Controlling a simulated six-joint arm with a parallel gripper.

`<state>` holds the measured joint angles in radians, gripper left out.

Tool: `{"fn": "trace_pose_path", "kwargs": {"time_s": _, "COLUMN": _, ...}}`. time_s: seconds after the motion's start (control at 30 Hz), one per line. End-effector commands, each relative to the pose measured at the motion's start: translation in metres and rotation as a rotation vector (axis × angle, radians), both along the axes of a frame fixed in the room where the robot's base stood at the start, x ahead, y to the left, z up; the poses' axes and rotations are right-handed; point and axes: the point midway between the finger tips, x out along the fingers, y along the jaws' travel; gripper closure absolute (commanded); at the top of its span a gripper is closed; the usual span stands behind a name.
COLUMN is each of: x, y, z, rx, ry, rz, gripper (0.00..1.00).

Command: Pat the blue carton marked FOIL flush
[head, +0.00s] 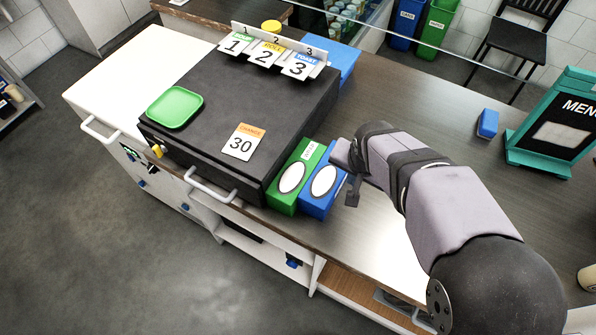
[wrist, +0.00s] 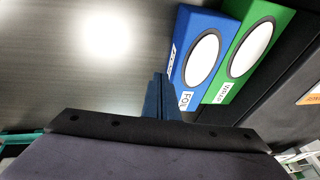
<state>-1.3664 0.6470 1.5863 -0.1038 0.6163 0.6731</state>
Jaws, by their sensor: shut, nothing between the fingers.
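The blue carton (head: 318,203) with a white oval lies on the counter beside a green carton (head: 283,202). In the wrist view the blue carton (wrist: 193,78) shows its FOIL label at the near end. That end appears to reach slightly farther toward my gripper than the end of the green carton (wrist: 236,72). My gripper (wrist: 160,76) is shut and empty, its tips just left of the blue carton's labelled end. I cannot tell whether they touch. In the head view my gripper (head: 342,155) is at the carton's far end and hides part of it.
A black case (head: 220,110) stands left of the cartons, bearing a green tray (head: 175,107), a 30 card (head: 243,142) and numbered cards (head: 267,53). A small blue block (head: 488,123) and a menu board (head: 555,125) stand right.

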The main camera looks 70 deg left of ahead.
Motion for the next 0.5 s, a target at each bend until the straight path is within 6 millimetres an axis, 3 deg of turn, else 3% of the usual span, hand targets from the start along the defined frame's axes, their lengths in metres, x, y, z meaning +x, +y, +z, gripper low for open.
{"fn": "trace_pose_path", "kwargs": {"time_s": 0.5, "x": 0.000, "y": 0.000, "z": 0.049, "rx": 0.000, "ry": 0.000, "rz": 0.000, "gripper": 1.00}}
